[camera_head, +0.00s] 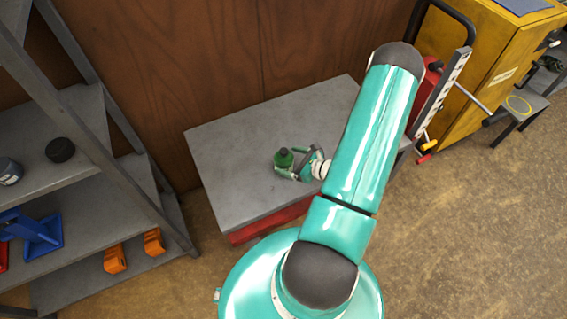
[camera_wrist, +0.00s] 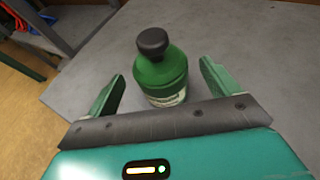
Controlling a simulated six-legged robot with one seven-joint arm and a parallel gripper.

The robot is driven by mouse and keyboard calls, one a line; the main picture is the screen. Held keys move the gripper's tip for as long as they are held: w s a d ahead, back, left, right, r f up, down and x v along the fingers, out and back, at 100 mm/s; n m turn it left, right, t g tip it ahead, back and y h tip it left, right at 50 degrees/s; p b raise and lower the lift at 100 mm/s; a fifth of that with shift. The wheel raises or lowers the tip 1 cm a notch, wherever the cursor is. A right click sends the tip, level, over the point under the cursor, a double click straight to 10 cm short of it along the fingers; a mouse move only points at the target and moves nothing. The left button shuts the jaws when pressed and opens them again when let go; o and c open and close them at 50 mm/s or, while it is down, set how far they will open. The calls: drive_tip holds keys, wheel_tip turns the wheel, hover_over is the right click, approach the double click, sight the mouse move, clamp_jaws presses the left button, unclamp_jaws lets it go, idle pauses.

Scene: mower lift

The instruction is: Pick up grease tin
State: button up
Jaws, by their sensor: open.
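A green bottle (camera_head: 284,159) with a dark cap and a pale label stands on the grey tabletop (camera_head: 230,155). My gripper (camera_head: 289,163) is open, with one finger on each side of the bottle. In the wrist view, the bottle (camera_wrist: 160,75) is upright between the open fingers, with gaps on both sides. Its lower part is partly hidden behind my gripper's palm. A low, round black tin (camera_head: 60,150) and a grey-blue round can (camera_head: 9,171) sit on the shelf at the left. I cannot tell which of these is the grease tin.
The rest of the tabletop is clear. A grey metal shelf unit (camera_head: 85,125) stands at the left, with a blue tool (camera_head: 42,232) and orange blocks (camera_head: 115,259) lower down. A yellow cabinet (camera_head: 490,65) stands at the right. A wooden wall (camera_head: 200,60) is behind.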

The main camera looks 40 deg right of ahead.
sight(280, 158)
drive_tip(key=x, duration=0.5)
drive_tip(key=c, duration=1.3)
